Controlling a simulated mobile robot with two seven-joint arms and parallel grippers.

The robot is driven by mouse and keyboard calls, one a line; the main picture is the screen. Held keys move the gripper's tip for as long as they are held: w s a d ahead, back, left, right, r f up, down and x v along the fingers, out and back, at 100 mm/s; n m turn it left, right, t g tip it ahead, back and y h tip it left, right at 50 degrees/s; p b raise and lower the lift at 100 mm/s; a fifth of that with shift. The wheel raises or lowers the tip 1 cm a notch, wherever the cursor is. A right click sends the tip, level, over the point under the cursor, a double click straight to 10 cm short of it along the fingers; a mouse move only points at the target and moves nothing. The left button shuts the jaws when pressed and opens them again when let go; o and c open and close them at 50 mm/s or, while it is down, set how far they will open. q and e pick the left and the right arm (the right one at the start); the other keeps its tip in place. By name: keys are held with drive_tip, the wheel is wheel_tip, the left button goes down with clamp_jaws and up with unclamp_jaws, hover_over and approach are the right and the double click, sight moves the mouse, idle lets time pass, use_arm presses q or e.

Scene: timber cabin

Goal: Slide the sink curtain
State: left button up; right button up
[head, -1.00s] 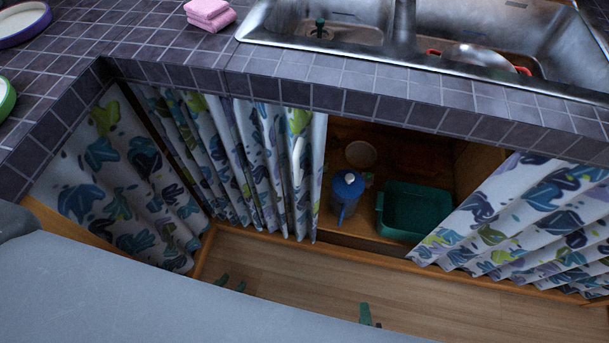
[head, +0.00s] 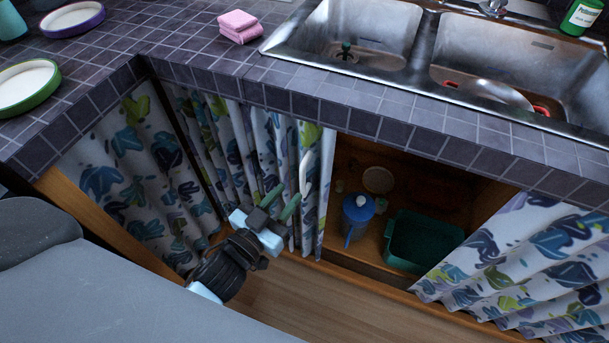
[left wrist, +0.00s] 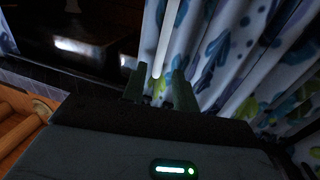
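The sink curtain (head: 262,150), white with blue and green leaves, hangs in folds under the counter, left of an open gap. A pale upright handle (head: 304,176) is on its right edge; it also shows in the left wrist view (left wrist: 166,38). My left gripper (head: 282,200) is open in front of the curtain, just left of and below the handle in the head view. In the left wrist view the handle's lower end appears between the two green fingertips (left wrist: 159,88); contact cannot be told. My right gripper is not in view.
The gap shows a blue jug (head: 357,218) and a green tub (head: 420,242) on the cabinet floor. Another curtain (head: 530,265) hangs at right. The tiled counter edge (head: 300,103) overhangs above my gripper. A steel sink (head: 400,70) is set in the counter.

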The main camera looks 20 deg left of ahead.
sight(301, 179)
use_arm(q)
drive_tip(key=x, duration=0.6)
drive_tip(key=shift+w+d, duration=0.15)
drive_tip(key=shift+w, duration=0.2)
clamp_jaws()
